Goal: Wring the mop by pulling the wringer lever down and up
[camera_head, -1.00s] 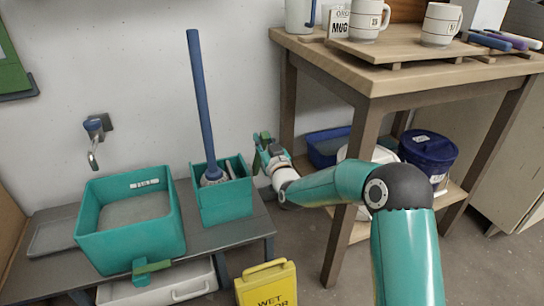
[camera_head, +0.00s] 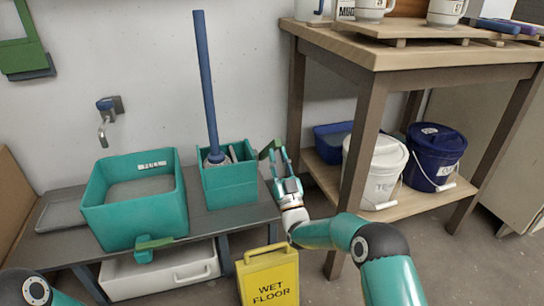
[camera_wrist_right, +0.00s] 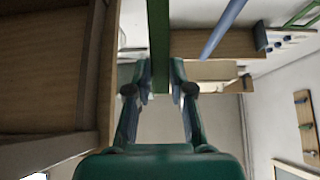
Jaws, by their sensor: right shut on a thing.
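The blue-handled mop (camera_head: 207,85) stands nearly upright with its grey head in the teal wringer bucket (camera_head: 230,185) on the low bench. The green wringer lever (camera_head: 269,149) is at the bucket's right side. My right gripper (camera_head: 276,162) is shut on this lever, just right of the bucket. In the right wrist view the lever (camera_wrist_right: 159,40) runs as a green bar between the two fingers (camera_wrist_right: 160,88). The mop handle (camera_wrist_right: 222,28) shows there too. Part of my left arm shows at the lower left of the head view, but its gripper is out of view.
A teal basin (camera_head: 135,215) stands left of the bucket under a wall tap (camera_head: 105,120). A yellow wet-floor sign (camera_head: 268,280) stands in front. A wooden table (camera_head: 400,55) is close on the right, with white (camera_head: 378,175) and blue (camera_head: 435,155) buckets on its shelf.

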